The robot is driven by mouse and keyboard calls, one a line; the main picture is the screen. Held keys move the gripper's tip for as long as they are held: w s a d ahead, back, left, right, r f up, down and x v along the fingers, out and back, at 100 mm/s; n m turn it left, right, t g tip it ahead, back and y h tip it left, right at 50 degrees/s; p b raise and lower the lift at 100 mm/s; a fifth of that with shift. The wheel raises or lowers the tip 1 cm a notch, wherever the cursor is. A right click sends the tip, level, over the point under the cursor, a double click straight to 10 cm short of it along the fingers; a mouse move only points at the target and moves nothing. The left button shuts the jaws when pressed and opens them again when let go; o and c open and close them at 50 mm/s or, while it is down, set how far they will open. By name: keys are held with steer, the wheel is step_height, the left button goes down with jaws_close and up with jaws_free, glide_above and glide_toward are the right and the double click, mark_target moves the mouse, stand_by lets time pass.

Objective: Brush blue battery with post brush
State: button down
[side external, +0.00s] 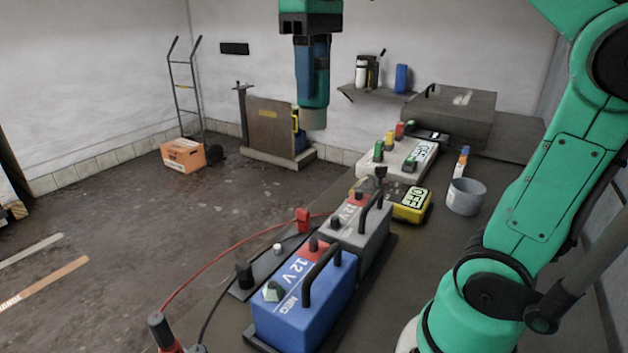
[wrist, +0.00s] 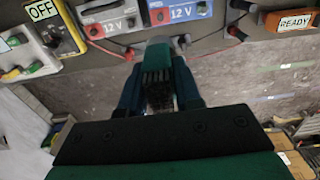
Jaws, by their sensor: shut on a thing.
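The blue battery (side external: 303,308), marked 12 V and NEG, stands upright on the bench with a black carrying handle and a red post cover. A pale green lump sits on its NEG post (side external: 272,291). The battery also shows at the top of the wrist view (wrist: 190,13). My gripper (side external: 311,80) is shut on the post brush (side external: 313,119), a teal body with a greyish lower end. It holds the brush up in the air, well apart from the battery.
A grey 12 V battery (side external: 356,228) stands directly behind the blue one. Red and black cables run along the bench's left edge. A yellow OFF unit (side external: 414,205), a grey charger-like box (side external: 400,160) and a grey cup (side external: 464,197) stand farther back.

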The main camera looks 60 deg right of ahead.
steer(key=shift+r, duration=2.05)
steer(key=a+f+n, duration=0.3)
steer(key=a+f, duration=0.2)
steer(key=f, duration=0.3)
steer(key=a+f+n, duration=0.3)
steer(key=a+f, duration=0.2)
steer(key=f, duration=0.4)
steer(key=shift+f, duration=0.15)
steer(key=shift+f, duration=1.9)
steer(key=shift+f, duration=1.35)
